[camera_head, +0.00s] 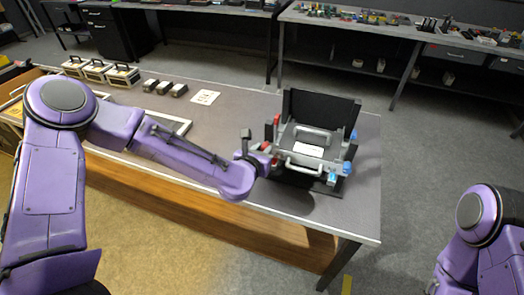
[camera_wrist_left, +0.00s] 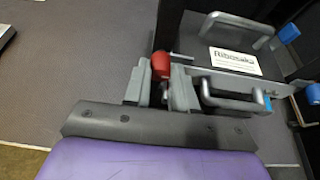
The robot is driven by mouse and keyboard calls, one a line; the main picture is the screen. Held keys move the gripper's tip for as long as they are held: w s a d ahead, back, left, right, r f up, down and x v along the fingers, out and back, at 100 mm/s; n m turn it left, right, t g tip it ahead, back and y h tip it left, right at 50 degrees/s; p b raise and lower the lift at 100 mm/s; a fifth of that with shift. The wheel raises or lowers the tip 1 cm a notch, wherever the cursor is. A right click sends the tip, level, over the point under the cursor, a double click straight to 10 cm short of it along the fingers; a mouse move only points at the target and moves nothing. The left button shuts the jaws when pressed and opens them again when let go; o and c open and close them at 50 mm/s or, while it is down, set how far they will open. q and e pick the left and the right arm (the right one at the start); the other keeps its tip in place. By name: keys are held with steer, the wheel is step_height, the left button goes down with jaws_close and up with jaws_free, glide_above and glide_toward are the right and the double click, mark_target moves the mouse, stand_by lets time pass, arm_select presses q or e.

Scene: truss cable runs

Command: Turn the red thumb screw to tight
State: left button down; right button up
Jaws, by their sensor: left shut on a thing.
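The red thumb screw (camera_wrist_left: 161,66) sits at the left side of a black and grey fixture with metal handles (camera_head: 305,165). In the left wrist view the screw's red head shows between the two grey fingers of my left gripper (camera_wrist_left: 160,88). My left gripper, also in the head view (camera_head: 266,156), is shut on the screw at the fixture's near left corner. The screw's lower part is hidden by the fingers. Its tightness cannot be told. Of my right arm only a purple part shows at the right edge; its gripper is out of view.
Blue knobs (camera_head: 347,168) are on the fixture's right side. A white label (camera_head: 308,150) lies in its middle. The fixture stands near the right end of the workbench (camera_head: 225,125). Small dark boxes (camera_head: 178,89) and a paper sheet (camera_head: 205,97) lie farther back; bench between is clear.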

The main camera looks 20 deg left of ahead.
arm_select(q)
steer(key=m+t+y+b, duration=0.1)
steer(key=m+y+b, duration=0.1)
steer(key=m+b, duration=0.1)
steer(key=m+t+y+b, duration=0.1)
steer(key=m+y+b, duration=0.1)
steer(key=m, duration=0.4)
steer(key=d+f+m+t+y+b, duration=0.1)
steer(key=m+y+b, duration=0.1)
steer(key=m+b, duration=0.1)
steer(key=shift+m+y+b, duration=0.3)
steer(key=shift+m+b, duration=0.1)
steer(key=shift+m, duration=0.3)
stand_by(0.5)
steer(key=c, duration=0.9)
jaws_free()
